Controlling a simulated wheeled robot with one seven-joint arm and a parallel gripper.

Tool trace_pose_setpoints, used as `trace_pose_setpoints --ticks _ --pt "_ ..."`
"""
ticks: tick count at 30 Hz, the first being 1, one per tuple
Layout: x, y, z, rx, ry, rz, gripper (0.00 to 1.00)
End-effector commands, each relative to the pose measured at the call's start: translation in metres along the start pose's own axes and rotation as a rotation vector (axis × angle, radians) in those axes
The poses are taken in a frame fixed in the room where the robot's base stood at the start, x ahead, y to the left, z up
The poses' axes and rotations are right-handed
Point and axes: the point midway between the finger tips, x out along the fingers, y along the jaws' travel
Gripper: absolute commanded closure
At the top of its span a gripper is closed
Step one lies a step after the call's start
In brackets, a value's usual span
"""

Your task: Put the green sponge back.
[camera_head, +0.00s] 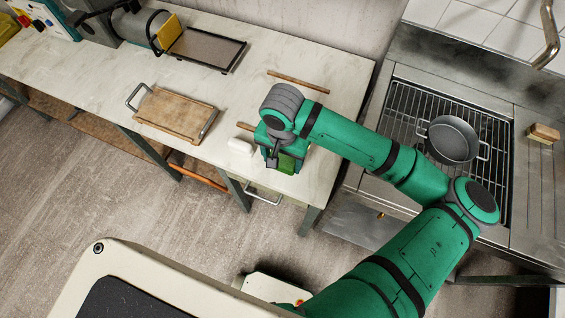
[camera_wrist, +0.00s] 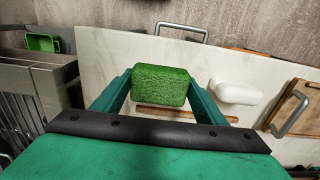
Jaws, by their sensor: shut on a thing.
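The green sponge (camera_wrist: 161,85) is between the two fingers of my gripper (camera_wrist: 162,95) in the wrist view. My gripper is shut on it. In the head view the sponge (camera_head: 287,163) shows just below my gripper (camera_head: 276,157), over the front right part of the pale worktop (camera_head: 90,80). I cannot tell how high it is above the top. A small green open tray (camera_wrist: 43,42) shows at the upper left of the wrist view, beyond the metal unit. I do not make it out in the head view.
A white rounded block (camera_head: 240,146) lies close left of my gripper. A wooden board with handles (camera_head: 175,113) lies farther left. A thin wooden rod (camera_head: 298,82) lies behind. A metal pot (camera_head: 452,140) stands on the wire rack (camera_head: 405,105) at right. A brown block (camera_head: 543,133) sits beyond.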

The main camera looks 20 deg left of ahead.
Motion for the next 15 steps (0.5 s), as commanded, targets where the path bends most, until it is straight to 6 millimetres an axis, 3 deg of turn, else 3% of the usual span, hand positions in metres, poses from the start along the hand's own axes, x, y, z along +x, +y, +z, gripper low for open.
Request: trace_pose_setpoints --ticks 6,15 --pt "0.029 0.000 -0.002 0.007 -0.002 0.000 0.55" --pt "0.033 0.000 -0.002 0.006 0.000 0.000 0.55"
